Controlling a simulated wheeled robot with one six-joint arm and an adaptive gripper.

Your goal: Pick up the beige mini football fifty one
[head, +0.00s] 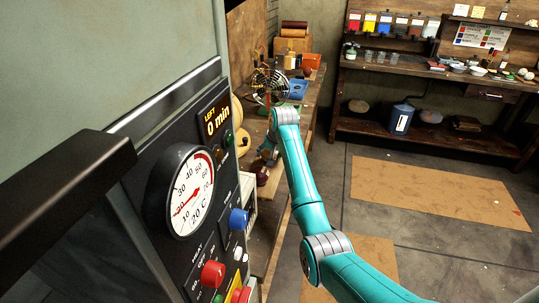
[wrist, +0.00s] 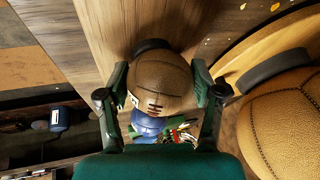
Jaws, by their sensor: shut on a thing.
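A tan-brown leather mini football (wrist: 160,80) with dark lacing sits between the two fingers of my gripper (wrist: 160,88) in the wrist view. The fingers are shut on it from both sides. A dark curved piece (wrist: 152,45) shows at the ball's upper edge; I cannot tell whether the ball is clear of the surface. In the head view my gripper (head: 268,153) is over the wooden bench (head: 325,88), partly hidden by the arm, and I cannot make out the held ball there.
A larger tan ball (wrist: 285,125) lies close right of my gripper with a dark curved piece beside it. A control panel with a gauge (head: 187,193) fills the head view's left. A fan (head: 268,87) stands farther along the bench. Open floor (head: 375,215) lies right.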

